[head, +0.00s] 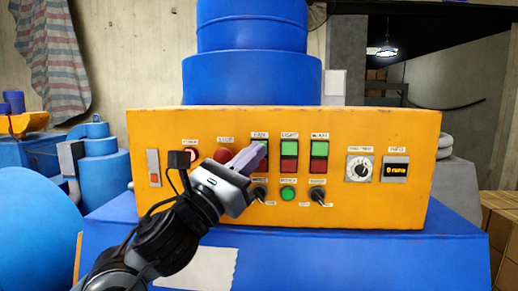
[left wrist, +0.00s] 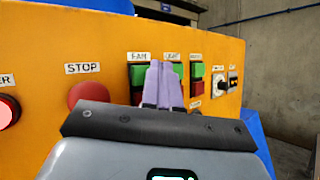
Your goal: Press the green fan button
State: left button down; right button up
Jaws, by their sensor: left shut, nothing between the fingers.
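The green fan button (left wrist: 137,77) sits under the FAN label on the yellow control panel (head: 220,120), above a red button (left wrist: 136,97). In the head view my gripper's fingers hide most of this pair. My left gripper (head: 262,150) is shut and empty, with its pale purple fingertips in front of the fan buttons. In the left wrist view the fingertips (left wrist: 163,72) appear just right of the green fan button, between the FAN and LIGHT columns. I cannot tell whether they touch the panel. My right gripper is not in view.
The light column has a green button (head: 290,148) and a red one (head: 289,166); a similar pair (head: 319,149) stands further right. The red stop button (head: 223,156) is left of the fan column. Switches, a dial (head: 359,168) and a small display (head: 396,169) share the panel.

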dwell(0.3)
pick_arm(q)
jog(key=shift+w+d+b, duration=0.1)
jog(key=shift+w+b, duration=0.2)
jog(key=shift+w, duration=0.1)
jog(key=shift+w, duration=0.5)
dwell(1.0)
jog(key=shift+s, duration=0.1)
jog(key=shift+s+b, duration=0.8)
